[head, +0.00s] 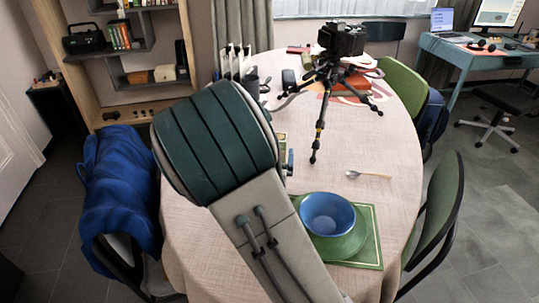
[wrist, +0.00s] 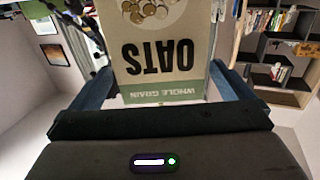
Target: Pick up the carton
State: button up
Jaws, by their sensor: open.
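The carton (wrist: 158,30) is a beige box with a green band, marked "OATS" and "WHOLE GRAIN". It appears upside down in the wrist view, at the top middle. My gripper (wrist: 162,72) is open, with one blue-grey finger on each side of the carton's lower part in the picture. Small gaps or contact at the fingers cannot be told clearly. In the head view my own arm covers the middle of the table and hides most of the carton and gripper.
The round table (head: 400,190) holds a camera on a tripod (head: 341,45), a blue bowl (head: 327,214) on a green plate, and a spoon (head: 368,175). Green chairs (head: 440,205) stand at the right. A blue cloth (head: 125,175) hangs over a chair at the left.

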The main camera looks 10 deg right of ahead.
jog(key=x, duration=0.3)
jog(key=shift+w+d, duration=0.1)
jog(key=shift+w, duration=0.25)
jog(key=c, duration=1)
jog(key=shift+r, duration=0.1)
